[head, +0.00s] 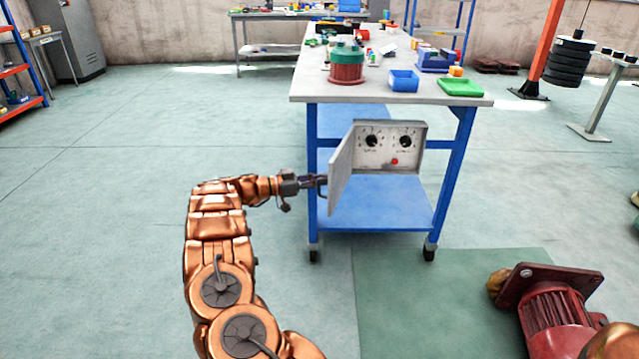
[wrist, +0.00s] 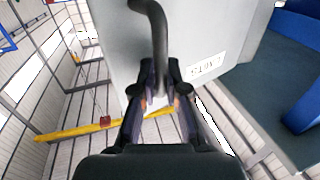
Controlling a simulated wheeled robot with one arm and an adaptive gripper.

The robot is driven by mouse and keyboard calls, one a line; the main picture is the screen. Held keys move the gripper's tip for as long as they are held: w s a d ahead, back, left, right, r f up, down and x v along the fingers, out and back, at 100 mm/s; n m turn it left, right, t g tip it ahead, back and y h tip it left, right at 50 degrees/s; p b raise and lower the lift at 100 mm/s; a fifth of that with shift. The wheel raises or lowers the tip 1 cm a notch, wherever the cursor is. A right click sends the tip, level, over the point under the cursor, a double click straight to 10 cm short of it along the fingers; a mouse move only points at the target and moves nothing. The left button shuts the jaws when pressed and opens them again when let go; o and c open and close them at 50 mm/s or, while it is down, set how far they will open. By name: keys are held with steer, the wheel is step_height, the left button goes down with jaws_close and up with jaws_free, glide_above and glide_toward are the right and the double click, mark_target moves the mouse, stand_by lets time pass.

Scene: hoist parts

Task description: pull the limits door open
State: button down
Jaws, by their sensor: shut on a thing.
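The limits door (head: 341,169) is a light grey panel hinged at the left of a small control box (head: 414,160) at the end of the workbench. It stands swung open, showing two black dials and a red button inside. In the wrist view the door (wrist: 200,30) fills the upper middle and carries a small white label, partly legible. My gripper (head: 320,182) is at the door's outer face. In the wrist view my gripper (wrist: 160,100) is shut on the dark bar handle (wrist: 157,30). The fingertips partly hide the handle's end.
The box is under the top of a blue-legged workbench (head: 390,97) with a blue lower shelf (head: 375,215). A red motor (head: 552,315) lies on the floor at the lower right. The floor left of the bench is clear.

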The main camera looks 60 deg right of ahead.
steer(key=shift+w+d+r, duration=0.1)
steer(key=shift+w+r, duration=0.25)
steer(key=shift+w, duration=0.45)
steer(key=c, duration=1.2)
jaws_free()
steer(key=v, duration=1.2)
steer(key=shift+f+b, duration=0.3)
steer(key=shift+b, duration=0.05)
